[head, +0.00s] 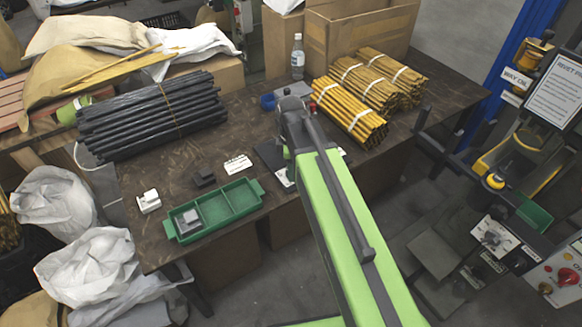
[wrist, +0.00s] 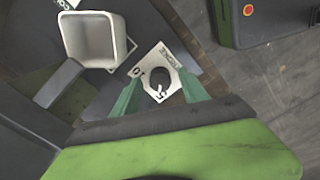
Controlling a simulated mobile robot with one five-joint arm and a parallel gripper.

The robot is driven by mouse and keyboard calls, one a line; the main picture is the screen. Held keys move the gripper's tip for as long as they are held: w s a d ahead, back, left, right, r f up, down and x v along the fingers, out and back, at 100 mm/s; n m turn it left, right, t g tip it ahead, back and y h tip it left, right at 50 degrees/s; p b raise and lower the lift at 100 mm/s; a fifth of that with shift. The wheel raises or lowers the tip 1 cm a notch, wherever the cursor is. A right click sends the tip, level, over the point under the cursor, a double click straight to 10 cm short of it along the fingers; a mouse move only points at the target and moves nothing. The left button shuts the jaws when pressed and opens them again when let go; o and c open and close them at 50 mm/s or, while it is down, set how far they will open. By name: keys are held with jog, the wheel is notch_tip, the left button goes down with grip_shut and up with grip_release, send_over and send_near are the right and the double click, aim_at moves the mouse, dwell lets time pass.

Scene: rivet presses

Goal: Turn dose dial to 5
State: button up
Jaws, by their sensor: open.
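A dark round dial with a white mark (wrist: 160,84) sits on a white plate (wrist: 182,76) in the wrist view. The small print on the plate is too blurred to read surely, so I cannot tell the dial's setting. The two green fingers of my gripper (wrist: 161,92) are apart, one on each side of the dial, with nothing visibly held. In the head view a white plate (head: 284,178) shows partly beside my green arm. My arm hides the dial there.
A pale open square cup (wrist: 97,40) is left of the dial in the wrist view. In the head view, a green tray (head: 247,211), dark rods (head: 150,115) and yellow rod bundles (head: 348,110) lie on the brown table. A press panel (head: 493,238) stands at the right.

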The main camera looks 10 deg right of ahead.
notch_tip(320, 180, up, 17)
jog(key=p, duration=1.7)
jog(key=shift+r, duration=0.15)
